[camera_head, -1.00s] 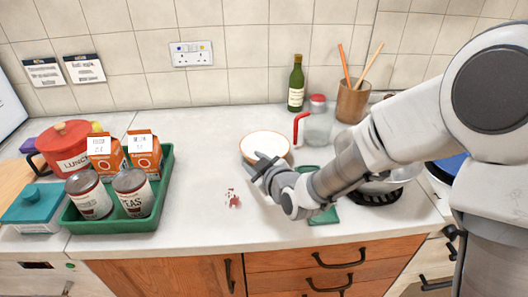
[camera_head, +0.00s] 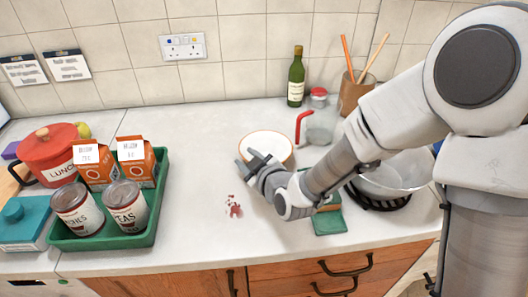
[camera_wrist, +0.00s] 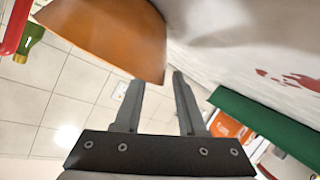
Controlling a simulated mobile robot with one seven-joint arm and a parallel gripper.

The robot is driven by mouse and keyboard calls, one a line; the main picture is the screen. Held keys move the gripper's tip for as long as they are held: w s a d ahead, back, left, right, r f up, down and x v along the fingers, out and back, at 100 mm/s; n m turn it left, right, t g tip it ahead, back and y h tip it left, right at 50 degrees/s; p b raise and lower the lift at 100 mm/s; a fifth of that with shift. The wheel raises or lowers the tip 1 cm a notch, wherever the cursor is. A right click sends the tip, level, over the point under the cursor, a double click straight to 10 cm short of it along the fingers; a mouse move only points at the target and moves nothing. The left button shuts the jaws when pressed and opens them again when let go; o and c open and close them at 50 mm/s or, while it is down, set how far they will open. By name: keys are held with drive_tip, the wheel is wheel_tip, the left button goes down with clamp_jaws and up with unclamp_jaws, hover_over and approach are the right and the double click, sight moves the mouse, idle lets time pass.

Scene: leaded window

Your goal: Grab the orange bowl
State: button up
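The bowl (camera_head: 268,142) stands on the counter, with a pale inside in the head view. Its orange outer wall (camera_wrist: 105,35) fills the upper left of the wrist view. My gripper (camera_head: 246,160) is at the bowl's front left edge in the head view and overlaps part of it. In the wrist view the two fingers of my gripper (camera_wrist: 156,82) stand apart, with the bowl's edge close to the fingertips. I cannot tell whether they touch it. Nothing is held between them.
A green tray (camera_head: 100,241) with cans and cartons stands to the left. A jar with a red handle (camera_head: 320,122), a wine bottle (camera_head: 296,78) and a utensil holder (camera_head: 352,95) stand behind. A pot (camera_head: 395,178) is at right. Red marks (camera_head: 234,206) lie on the counter.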

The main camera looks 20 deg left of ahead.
drive_tip(key=shift+c, duration=0.2)
clamp_jaws()
idle(1.3)
